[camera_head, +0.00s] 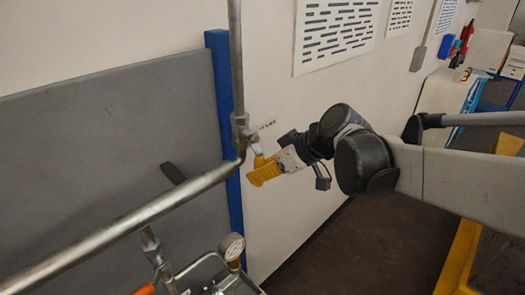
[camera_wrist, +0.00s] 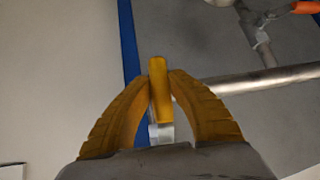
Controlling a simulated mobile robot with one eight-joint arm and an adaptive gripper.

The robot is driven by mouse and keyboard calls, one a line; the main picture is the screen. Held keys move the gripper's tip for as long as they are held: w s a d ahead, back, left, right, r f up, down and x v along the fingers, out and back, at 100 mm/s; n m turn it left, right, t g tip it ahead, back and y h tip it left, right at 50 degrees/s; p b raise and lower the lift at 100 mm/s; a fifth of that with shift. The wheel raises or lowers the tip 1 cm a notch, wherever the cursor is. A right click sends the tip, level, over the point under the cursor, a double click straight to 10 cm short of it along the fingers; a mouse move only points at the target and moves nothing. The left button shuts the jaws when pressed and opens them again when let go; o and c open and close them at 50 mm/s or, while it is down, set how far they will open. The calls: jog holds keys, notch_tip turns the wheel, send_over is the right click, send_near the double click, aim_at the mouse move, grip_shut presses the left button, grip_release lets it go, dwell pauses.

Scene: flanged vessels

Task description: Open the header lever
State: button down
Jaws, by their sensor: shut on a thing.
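The header lever (camera_wrist: 160,95) has a yellow grip and a pale metal shank, seen upright in the middle of the wrist view. My gripper (camera_wrist: 158,82) has yellow ribbed fingers on both sides of the lever, closed on its yellow grip. In the head view my gripper (camera_head: 266,170) is at the lever, just below and right of the metal valve body (camera_head: 240,128) on the vertical pipe (camera_head: 235,55). There the fingers hide most of the lever; only its upper part by the valve shows.
A horizontal pipe (camera_head: 120,225) slopes to the lower left from the valve. A pressure gauge (camera_head: 231,246) stands below, near an orange handle (camera_head: 144,290). A blue post (camera_head: 217,80) and grey panel (camera_head: 100,130) are behind.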

jog(key=shift+w+d, duration=0.15)
jog(key=shift+w, duration=0.05)
dwell(0.5)
jog(key=c, duration=1.2)
grip_release()
jog(key=shift+w, duration=0.15)
jog(key=v, duration=1.2)
jog(key=shift+s+r, duration=0.1)
jog(key=shift+s, duration=0.15)
